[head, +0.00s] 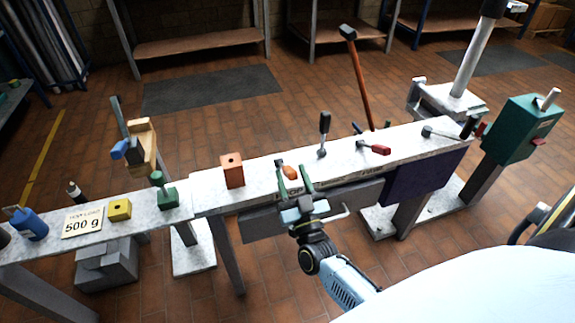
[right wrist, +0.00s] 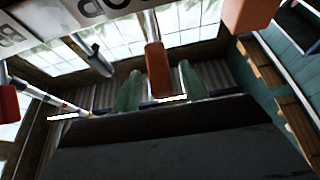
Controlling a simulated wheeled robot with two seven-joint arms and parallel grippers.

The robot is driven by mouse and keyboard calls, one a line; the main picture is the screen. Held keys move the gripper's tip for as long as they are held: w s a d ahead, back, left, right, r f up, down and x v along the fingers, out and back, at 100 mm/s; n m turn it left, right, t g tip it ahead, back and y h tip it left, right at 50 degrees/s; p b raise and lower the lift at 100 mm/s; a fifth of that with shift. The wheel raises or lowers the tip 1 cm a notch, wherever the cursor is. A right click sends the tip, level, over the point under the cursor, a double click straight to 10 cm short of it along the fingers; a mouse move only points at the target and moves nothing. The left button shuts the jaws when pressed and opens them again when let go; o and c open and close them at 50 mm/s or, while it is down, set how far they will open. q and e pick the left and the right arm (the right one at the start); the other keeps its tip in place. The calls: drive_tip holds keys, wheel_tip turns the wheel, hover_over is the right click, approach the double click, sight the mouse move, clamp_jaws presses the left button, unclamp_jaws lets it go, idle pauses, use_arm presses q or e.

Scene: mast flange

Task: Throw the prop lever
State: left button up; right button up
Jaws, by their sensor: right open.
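A short lever with an orange handle (head: 290,172) sticks out at the front edge of the white bench. My right gripper (head: 292,167) is there, its two green fingers open with the handle between them in the picture. In the right wrist view the orange handle (right wrist: 156,70) also stands between the green fingertips (right wrist: 160,82), with gaps on both sides. I cannot tell whether they touch it. My left gripper is out of view.
On the bench (head: 262,180) to the right stand a black-handled lever (head: 324,122), a red-handled lever (head: 376,149) and another lever (head: 440,133). An orange block (head: 232,170) stands close on the left. A tall wooden handle (head: 359,80) rises behind.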

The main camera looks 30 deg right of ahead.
sight(289, 168)
drive_tip(key=shift+x, duration=1.9)
clamp_jaws()
